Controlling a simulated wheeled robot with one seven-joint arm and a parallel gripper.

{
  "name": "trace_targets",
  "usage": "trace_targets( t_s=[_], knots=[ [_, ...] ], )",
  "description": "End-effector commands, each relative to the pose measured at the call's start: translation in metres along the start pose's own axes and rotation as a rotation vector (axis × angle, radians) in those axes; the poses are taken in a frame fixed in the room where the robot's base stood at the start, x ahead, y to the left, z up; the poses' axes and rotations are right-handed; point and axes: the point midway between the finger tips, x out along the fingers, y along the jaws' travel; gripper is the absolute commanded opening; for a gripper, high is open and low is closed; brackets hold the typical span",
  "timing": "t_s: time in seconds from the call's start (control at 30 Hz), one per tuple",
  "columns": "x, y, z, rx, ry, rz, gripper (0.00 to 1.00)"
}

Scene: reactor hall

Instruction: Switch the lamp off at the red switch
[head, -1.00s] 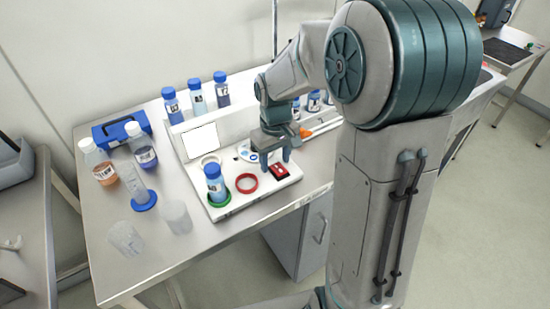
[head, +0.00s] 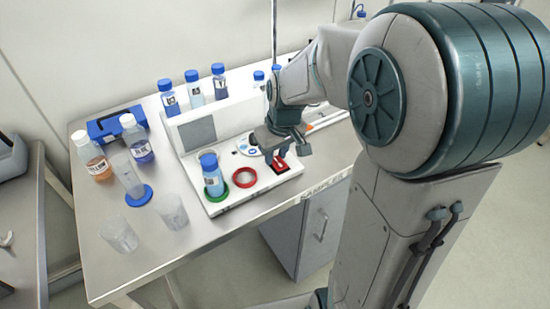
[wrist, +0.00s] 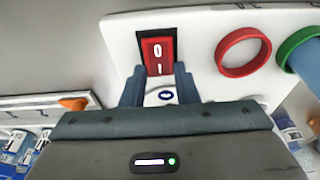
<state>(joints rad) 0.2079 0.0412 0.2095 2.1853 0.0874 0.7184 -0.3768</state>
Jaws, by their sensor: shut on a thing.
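The red switch (head: 281,165) sits near the right front of the white board, in a black frame. In the wrist view the red switch (wrist: 157,50) shows the marks 0 and I. My gripper (head: 277,155) is down at the switch. The lamp panel (head: 197,131), upright at the back left of the board, is dull grey and unlit.
A blue-capped bottle (head: 211,176) stands in a green ring (head: 216,193) on the board (head: 240,201), beside an empty red ring (head: 244,177). Bottles, a blue case (head: 112,124) and clear beakers (head: 119,234) stand to the left. More blue-capped bottles (head: 194,93) stand behind.

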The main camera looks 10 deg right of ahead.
Motion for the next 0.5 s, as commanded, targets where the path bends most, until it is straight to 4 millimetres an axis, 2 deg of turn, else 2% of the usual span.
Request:
trace_targets(
  t_s=[0.2,0.5],
  knots=[
    [0.001,-0.0004,0.0033,0.001,0.103,0.001,0.04],
    [-0.0025,-0.0001,0.0027,-0.001,0.122,0.001,0.04]
  ],
)
